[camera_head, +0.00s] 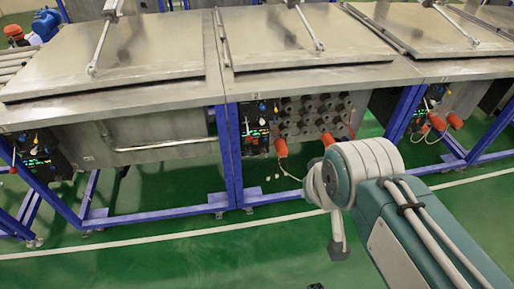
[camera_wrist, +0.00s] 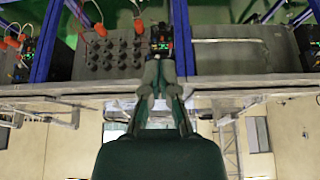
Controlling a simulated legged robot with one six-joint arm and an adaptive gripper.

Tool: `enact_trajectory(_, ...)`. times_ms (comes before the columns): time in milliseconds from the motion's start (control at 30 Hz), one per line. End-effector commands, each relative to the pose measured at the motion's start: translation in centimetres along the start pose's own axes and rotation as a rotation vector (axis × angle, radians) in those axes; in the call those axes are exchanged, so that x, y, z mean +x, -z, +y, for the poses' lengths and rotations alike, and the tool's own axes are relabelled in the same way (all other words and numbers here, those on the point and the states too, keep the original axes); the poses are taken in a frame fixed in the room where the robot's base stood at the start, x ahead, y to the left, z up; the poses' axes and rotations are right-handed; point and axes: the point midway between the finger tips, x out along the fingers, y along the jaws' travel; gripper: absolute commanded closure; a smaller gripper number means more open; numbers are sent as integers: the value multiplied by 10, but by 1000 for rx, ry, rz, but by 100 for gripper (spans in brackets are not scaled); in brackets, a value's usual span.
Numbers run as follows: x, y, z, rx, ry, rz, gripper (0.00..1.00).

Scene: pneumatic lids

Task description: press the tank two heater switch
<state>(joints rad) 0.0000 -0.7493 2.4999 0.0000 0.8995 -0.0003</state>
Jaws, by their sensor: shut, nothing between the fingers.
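Black control panels with green displays and small switches sit on the blue frames below the tanks. The middle panel (camera_head: 256,127) is left of my arm in the head view; the left panel (camera_head: 40,152) and right panel (camera_head: 428,98) are farther off. Tank numbers and the heater switch are too small to read. In the wrist view, which appears upside down, my gripper (camera_wrist: 162,66) is shut and empty. Its fingertips point at a control panel (camera_wrist: 160,38) and overlap its lower edge in the picture; contact cannot be told. In the head view I cannot make out the fingers.
Steel tanks with closed lids (camera_head: 295,42) stand in a row on blue frames (camera_head: 229,160). A bank of round dark fittings (camera_head: 312,112) and orange plugs (camera_head: 281,147) with cables lie beside the middle panel. The green floor (camera_head: 150,255) in front is clear.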

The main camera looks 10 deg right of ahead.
Motion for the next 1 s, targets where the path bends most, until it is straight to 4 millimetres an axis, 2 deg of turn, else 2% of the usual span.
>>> enact_trajectory(67,2,5,0,-9,0,6,100)
enact_trajectory(167,10,25,0,-47,-1,31,100)
enact_trajectory(267,26,61,0,-116,-5,80,100)
enact_trajectory(467,70,138,0,-278,-29,203,100)
enact_trajectory(700,139,216,1,-468,-85,346,100)
enact_trajectory(867,192,257,1,-592,-137,437,100)
enact_trajectory(1000,243,283,1,-699,-194,514,100)
